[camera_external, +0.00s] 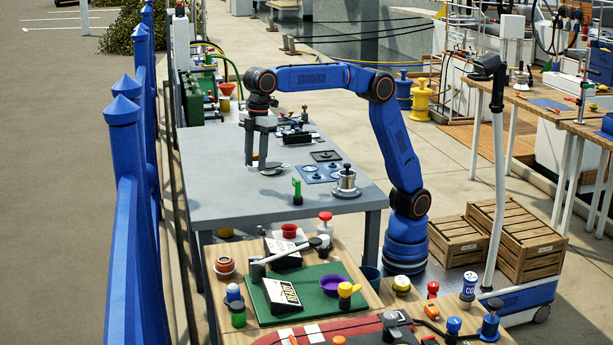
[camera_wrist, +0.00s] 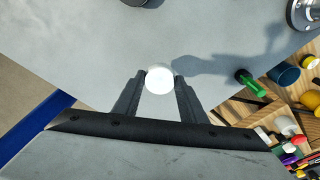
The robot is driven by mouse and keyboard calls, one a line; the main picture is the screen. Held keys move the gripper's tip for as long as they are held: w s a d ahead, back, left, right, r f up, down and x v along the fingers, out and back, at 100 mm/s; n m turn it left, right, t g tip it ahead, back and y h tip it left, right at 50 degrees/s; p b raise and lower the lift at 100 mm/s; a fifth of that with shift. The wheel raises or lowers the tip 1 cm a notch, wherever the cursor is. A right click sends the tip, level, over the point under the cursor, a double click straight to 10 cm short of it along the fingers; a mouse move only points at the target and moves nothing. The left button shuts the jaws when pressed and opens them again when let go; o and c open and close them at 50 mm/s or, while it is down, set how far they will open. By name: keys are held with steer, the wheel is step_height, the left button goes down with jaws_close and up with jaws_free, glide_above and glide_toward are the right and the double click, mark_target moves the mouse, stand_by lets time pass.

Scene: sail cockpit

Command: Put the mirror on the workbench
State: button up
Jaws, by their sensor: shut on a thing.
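My gripper (camera_external: 257,163) points down over the grey workbench (camera_external: 215,165). In the wrist view, its two dark fingers (camera_wrist: 160,84) are closed on a small, bright white round thing, which I take to be the mirror (camera_wrist: 159,78). In the external view, a dark flat disc lies at the fingertips, low at the bench top; I cannot tell whether it is part of the mirror or its shadow. Whether the mirror touches the bench is unclear. The grey bench top (camera_wrist: 75,55) fills much of the wrist view.
A green upright piece (camera_external: 297,191), a metal winch-like part (camera_external: 346,183) and blue plates (camera_external: 316,174) stand to the right on the bench. Dark fittings (camera_external: 297,138) lie behind. The bench's left side is clear. A cluttered wooden table (camera_external: 212,255) stands in front; blue posts line the left.

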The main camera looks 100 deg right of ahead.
mark_target(257, 188)
steer(key=shift+f, duration=3.05)
steer(key=o, duration=1.1)
steer(key=shift+f, duration=0.15)
steer(key=shift+c, duration=0.2)
steer(key=r, duration=0.8)
steer(key=s+r, duration=0.1)
steer(key=r, duration=0.3)
steer(key=shift+d, duration=0.35)
steer(key=shift+s+r, duration=0.1)
